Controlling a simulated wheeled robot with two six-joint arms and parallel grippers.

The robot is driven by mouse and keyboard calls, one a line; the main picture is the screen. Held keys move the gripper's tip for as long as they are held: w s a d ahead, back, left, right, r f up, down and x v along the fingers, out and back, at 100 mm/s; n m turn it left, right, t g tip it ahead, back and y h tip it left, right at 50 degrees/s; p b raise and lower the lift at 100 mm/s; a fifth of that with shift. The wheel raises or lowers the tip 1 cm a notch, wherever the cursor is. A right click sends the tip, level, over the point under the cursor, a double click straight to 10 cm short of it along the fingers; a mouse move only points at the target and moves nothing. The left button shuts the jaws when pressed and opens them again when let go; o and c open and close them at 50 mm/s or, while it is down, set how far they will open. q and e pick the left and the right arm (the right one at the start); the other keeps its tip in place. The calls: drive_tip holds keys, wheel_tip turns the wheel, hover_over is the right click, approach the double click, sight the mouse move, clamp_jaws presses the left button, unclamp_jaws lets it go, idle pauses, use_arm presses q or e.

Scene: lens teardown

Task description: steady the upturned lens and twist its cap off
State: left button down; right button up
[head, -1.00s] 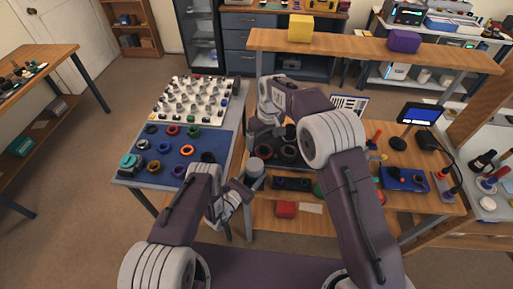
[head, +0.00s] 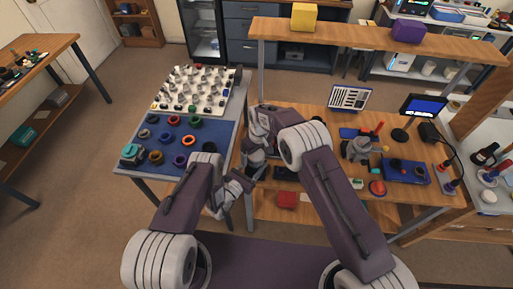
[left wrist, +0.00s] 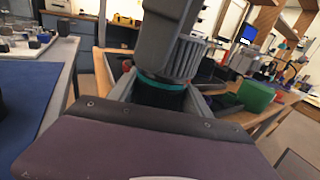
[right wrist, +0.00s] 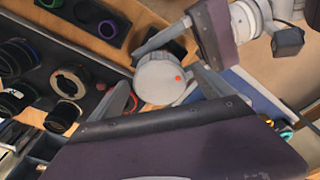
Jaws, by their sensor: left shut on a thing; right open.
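The upturned lens (left wrist: 158,97) has a black barrel with a teal ring. It stands between the fingers of my left gripper (left wrist: 160,88), which is shut on it. Its grey ribbed cap (left wrist: 188,57) is on top. In the right wrist view, the cap's round grey face (right wrist: 158,78) with a red dot lies between the fingers of my right gripper (right wrist: 163,80), which is open. In the left wrist view a dark grey part, likely my right gripper, covers some of the cap. In the head view my right gripper (head: 256,163) hides most of the lens.
A blue mat (head: 168,168) with several coloured rings lies on the left table, beside a pale board of small parts (head: 212,104). The wooden workbench (head: 330,132) on the right holds trays, tools and a small screen (head: 424,106).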

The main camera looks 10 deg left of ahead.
drive_tip(key=shift+f, duration=0.3)
drive_tip(key=shift+c, duration=0.3)
drive_tip(key=c, duration=1.4)
drive_tip(key=shift+o, duration=0.2)
drive_tip(key=shift+n, duration=1.3)
drive_tip(key=shift+w+n, duration=0.1)
drive_tip(key=shift+n, duration=0.7)
use_arm(q)
drive_tip(key=shift+f, duration=0.1)
use_arm(e)
drive_tip(key=shift+n+g, duration=0.3)
drive_tip(key=shift+n, duration=0.2)
